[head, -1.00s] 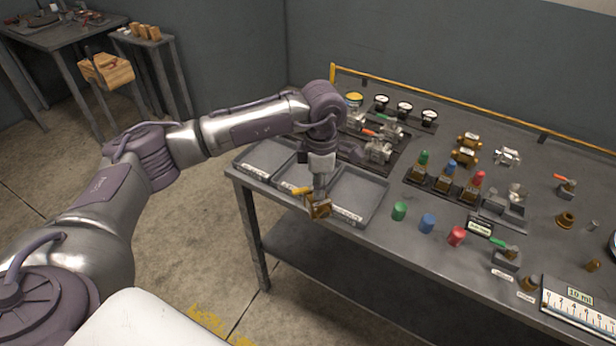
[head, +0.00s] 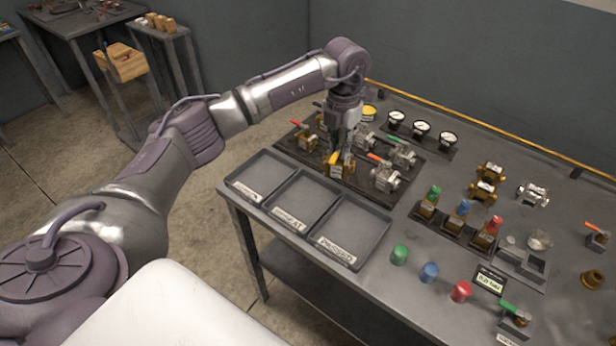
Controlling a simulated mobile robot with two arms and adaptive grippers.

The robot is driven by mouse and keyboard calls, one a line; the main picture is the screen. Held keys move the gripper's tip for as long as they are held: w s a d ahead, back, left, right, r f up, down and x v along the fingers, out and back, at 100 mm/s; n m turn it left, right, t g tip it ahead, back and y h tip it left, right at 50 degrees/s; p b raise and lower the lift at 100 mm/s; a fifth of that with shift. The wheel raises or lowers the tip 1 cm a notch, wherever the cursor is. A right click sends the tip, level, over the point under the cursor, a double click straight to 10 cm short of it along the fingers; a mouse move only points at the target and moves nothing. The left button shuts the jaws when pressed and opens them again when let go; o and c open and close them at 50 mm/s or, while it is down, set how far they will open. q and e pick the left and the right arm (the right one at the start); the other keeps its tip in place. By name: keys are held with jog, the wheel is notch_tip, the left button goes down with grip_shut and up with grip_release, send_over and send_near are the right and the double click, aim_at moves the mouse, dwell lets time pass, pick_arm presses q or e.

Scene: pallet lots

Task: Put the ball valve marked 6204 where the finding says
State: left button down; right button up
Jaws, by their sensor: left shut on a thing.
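My left gripper (head: 345,153) is shut on a brass ball valve (head: 341,167) with a yellow handle. The valve is at the near edge of the dark valve board (head: 369,185), behind the trays; I cannot tell whether it touches the board. Its marking cannot be read. Three grey trays stand at the table's left front: a left tray (head: 262,172), a middle tray (head: 303,200) and a right tray (head: 352,226) whose label seems to read PASSED. All three look empty. A small display (head: 490,281) has text too small to read surely. My right gripper is out of view.
Other valves, including a silver one with an orange handle (head: 385,177), crowd the board. Pressure gauges (head: 421,132) stand behind. Green (head: 399,255), blue (head: 429,272) and red caps (head: 461,291) stand right of the trays. A yellow rail (head: 480,126) edges the table's back.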

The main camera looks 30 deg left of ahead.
pick_arm(q)
jog(key=s+a+f+p, duration=0.1)
jog(key=a+f, duration=0.1)
jog(key=s+a+f+p, duration=0.2)
jog(key=f, duration=0.1)
jog(key=s+a+f+p, duration=0.1)
jog(key=s+a+f, duration=0.1)
jog(key=f, duration=0.1)
jog(key=shift+s+f, duration=0.15)
jog(key=shift+s, duration=0.05)
jog(key=shift+f, duration=0.25)
jog(key=c, duration=1.5)
grip_release()
jog(key=shift+f, duration=0.15)
jog(key=o, duration=0.4)
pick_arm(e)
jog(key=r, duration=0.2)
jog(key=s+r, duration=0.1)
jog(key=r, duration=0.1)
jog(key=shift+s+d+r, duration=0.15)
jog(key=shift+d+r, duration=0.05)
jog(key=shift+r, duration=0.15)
